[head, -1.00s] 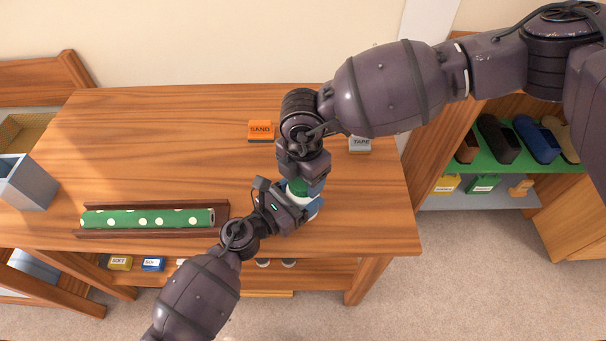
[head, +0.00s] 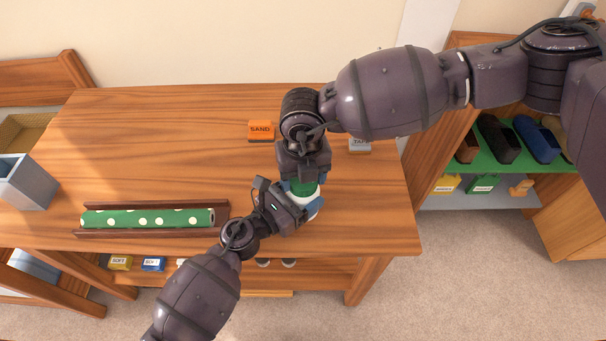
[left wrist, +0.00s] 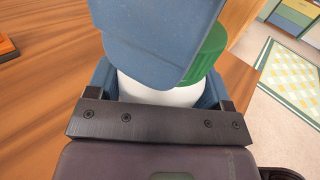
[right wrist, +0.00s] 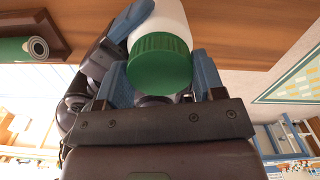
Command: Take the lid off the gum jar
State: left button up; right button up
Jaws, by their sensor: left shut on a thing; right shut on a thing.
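The gum jar has a white body (left wrist: 160,92) and a ribbed green lid (right wrist: 160,62). In the head view the lid (head: 304,188) shows near the table's front right, partly covered by my grippers. My left gripper (head: 306,204) is shut around the white body from the front left. My right gripper (head: 303,182) comes from above, shut with its blue fingers on either side of the lid. In the right wrist view the lid sits against the white body, with no gap visible. The jar's base is hidden in the head view.
On the wooden table (head: 150,130), an orange SAND block (head: 261,130) and a grey TAPE block (head: 360,145) stand behind the jar. A green dotted roll (head: 148,218) lies in a brown holder at left. A grey bin (head: 28,185) stands at the far left. A shelf unit is at right.

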jog(key=n, duration=1.3)
jog(key=shift+n, duration=0.4)
jog(key=n, duration=1.3)
jog(key=shift+r+n, duration=0.1)
jog(key=shift+n, duration=0.3)
jog(key=n, duration=1.4)
jog(key=shift+n, duration=0.4)
jog(key=shift+s, duration=0.1)
jog(key=shift+r, duration=0.5)
